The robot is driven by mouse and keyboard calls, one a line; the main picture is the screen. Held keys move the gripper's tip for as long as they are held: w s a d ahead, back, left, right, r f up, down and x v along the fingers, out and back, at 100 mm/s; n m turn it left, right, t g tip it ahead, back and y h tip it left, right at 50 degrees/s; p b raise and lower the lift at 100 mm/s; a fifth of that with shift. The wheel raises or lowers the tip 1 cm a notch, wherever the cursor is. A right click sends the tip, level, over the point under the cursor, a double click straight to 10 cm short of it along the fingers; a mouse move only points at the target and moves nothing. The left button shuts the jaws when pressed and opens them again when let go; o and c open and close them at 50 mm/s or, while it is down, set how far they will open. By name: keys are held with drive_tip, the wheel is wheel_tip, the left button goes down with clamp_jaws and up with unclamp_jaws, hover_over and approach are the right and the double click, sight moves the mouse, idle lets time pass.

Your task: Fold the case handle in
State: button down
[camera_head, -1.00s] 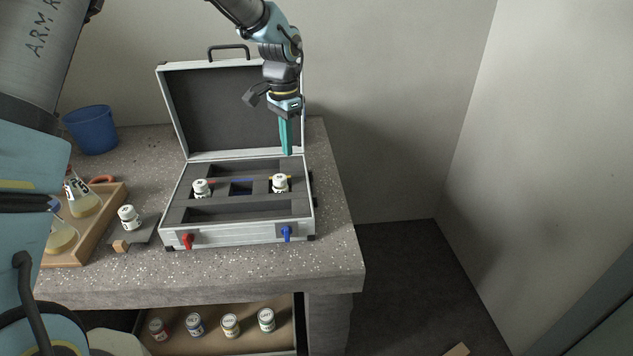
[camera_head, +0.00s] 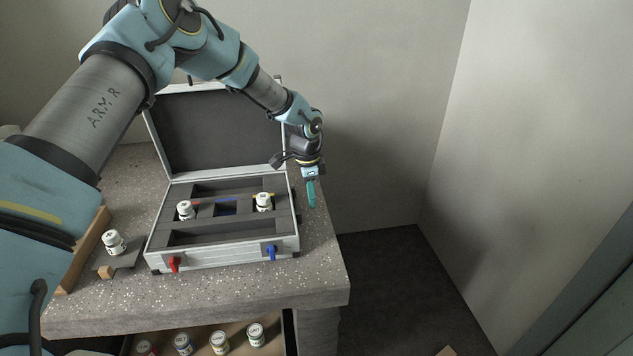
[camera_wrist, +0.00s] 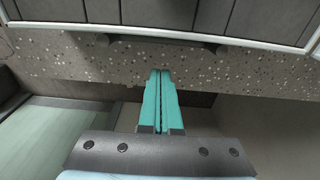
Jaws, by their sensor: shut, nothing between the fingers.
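The silver case (camera_head: 222,258) lies open on the bench, its grey lid (camera_head: 215,130) standing upright at the back.
Two white bottles (camera_head: 185,210) (camera_head: 264,201) stand in the case. A drawer below holds several jars. Open floor (camera_head: 390,270) lies right of the bench.

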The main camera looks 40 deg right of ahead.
sight(296, 205)
drive_tip(key=shift+w+a+f, duration=0.15)
drive_tip(key=shift+w+a, duration=0.1)
drive_tip(key=shift+a, duration=0.25)
drive_tip(key=shift+w+a+f, duration=0.15)
drive_tip(key=shift+w+a, duration=0.1)
drive_tip(key=shift+a, duration=0.25)
drive_tip(key=shift+f, duration=0.1)
drive_tip(key=shift+w+a+f+t+y+b, duration=0.2)
drive_tip(key=shift+a+t+y+b, duration=0.1)
drive_tip(key=shift+y+b, duration=0.2)
drive_tip(key=shift+w+a, duration=0.15)
